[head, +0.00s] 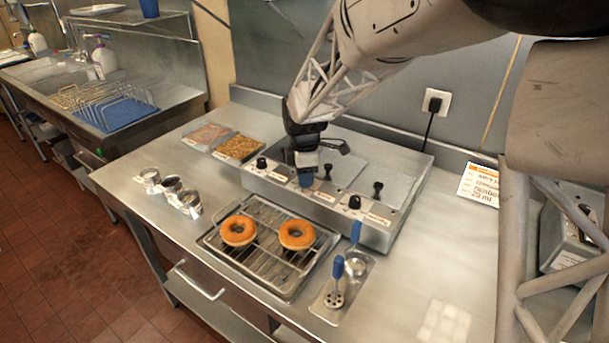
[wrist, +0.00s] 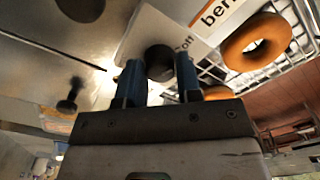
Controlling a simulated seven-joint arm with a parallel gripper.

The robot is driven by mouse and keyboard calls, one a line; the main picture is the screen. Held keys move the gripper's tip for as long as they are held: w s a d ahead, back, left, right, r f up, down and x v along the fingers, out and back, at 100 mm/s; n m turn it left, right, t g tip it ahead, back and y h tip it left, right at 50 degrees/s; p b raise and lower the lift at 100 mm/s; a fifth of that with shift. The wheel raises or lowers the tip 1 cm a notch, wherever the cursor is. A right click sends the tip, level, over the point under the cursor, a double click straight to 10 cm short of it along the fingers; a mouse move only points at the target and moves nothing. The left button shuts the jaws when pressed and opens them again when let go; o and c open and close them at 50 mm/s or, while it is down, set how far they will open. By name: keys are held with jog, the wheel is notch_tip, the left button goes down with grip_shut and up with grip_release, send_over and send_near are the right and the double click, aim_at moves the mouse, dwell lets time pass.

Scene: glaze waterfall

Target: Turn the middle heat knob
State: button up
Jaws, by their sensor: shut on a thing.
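The heat unit (head: 320,208) is a long metal box with a row of black knobs along its front. The left knob (head: 261,163) and the right knob (head: 354,202) show clear on either side of my gripper (head: 305,178). My gripper is at the middle knob's place and hides that knob in the head view. In the wrist view the round black middle knob (wrist: 160,60) sits between the two blue fingers, and my gripper (wrist: 159,76) is shut on it. The knob's pointing direction cannot be made out.
A wire rack (head: 268,262) with two donuts (head: 238,239) (head: 297,244) lies in front of the unit. Blue-handled tools stand in a small tray (head: 328,306) at the right. Metal cups (head: 170,185) and topping trays (head: 238,147) are at the left. Lid handles rise behind the knobs.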

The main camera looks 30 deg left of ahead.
jog(key=shift+m, duration=0.4)
jog(key=m, duration=1.2)
jog(key=shift+m, duration=0.3)
jog(key=m, duration=0.4)
jog(key=o, duration=0.9)
jog(key=shift+o, duration=0.2)
jog(key=shift+r, duration=0.1)
